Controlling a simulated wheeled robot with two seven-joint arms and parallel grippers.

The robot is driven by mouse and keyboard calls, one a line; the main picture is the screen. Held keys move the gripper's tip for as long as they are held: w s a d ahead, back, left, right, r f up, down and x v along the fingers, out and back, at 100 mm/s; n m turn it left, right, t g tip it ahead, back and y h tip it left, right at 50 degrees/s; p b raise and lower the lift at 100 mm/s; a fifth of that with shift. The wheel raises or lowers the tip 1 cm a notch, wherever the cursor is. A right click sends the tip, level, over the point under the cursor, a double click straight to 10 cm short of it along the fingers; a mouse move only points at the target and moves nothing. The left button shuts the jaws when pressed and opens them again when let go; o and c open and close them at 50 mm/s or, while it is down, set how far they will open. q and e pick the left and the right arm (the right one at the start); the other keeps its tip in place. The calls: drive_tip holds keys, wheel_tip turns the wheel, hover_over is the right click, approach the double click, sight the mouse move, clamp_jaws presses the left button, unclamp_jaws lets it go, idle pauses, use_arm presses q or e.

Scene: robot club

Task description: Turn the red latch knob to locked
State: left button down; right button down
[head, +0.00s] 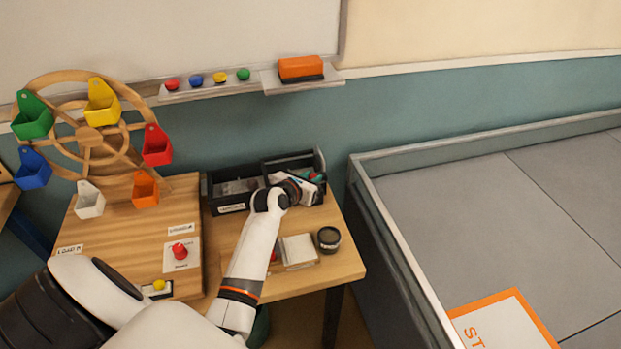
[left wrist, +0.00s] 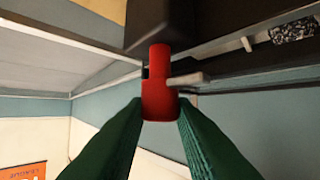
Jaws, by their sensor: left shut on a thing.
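A red knob (head: 180,250) stands on a white labelled plate (head: 170,264) on the left part of the wooden bench; the label text is too small to read surely. No gripper touches this knob. My left gripper (head: 312,180) is to the right and farther back, at the right black bin. It is shut on a red piece (left wrist: 160,98), which shows between its green fingers in the left wrist view. A thin pale bar sticks out beside this piece, and a dark block is beyond it. My right gripper is out of view.
A wooden wheel (head: 90,136) with coloured buckets stands at the back left. A black bin (head: 232,188) is left of my gripper. A dark round jar (head: 329,239) is at the bench's right front. A walled grey floor area (head: 480,200) lies to the right.

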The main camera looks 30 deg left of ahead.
use_arm(q)
drive_tip(key=shift+m+h, duration=0.3)
drive_tip(key=shift+h, duration=0.1)
drive_tip(key=shift+a+m+h, duration=0.15)
drive_tip(key=shift+m+h, duration=0.15)
drive_tip(key=shift+a+m+h, duration=0.1)
drive_tip(key=shift+m+h, duration=0.5)
drive_tip(key=shift+h, duration=0.1)
drive_tip(key=m+h, duration=0.1)
drive_tip(key=h, duration=0.1)
drive_tip(key=m+g+h, duration=0.1)
drive_tip(key=m, duration=0.1)
drive_tip(key=shift+a+f+h+b, duration=0.1)
drive_tip(key=shift+a+h+b, duration=0.1)
drive_tip(key=shift+h+b, duration=0.2)
drive_tip(key=shift+w+m+g+h+b, duration=0.15)
drive_tip(key=shift+m+g+h+b, duration=0.35)
drive_tip(key=shift+m+g+h, duration=0.75)
drive_tip(key=shift+m+h, duration=0.35)
drive_tip(key=shift+m, duration=0.2)
drive_tip(key=c, duration=1.2)
unclamp_jaws()
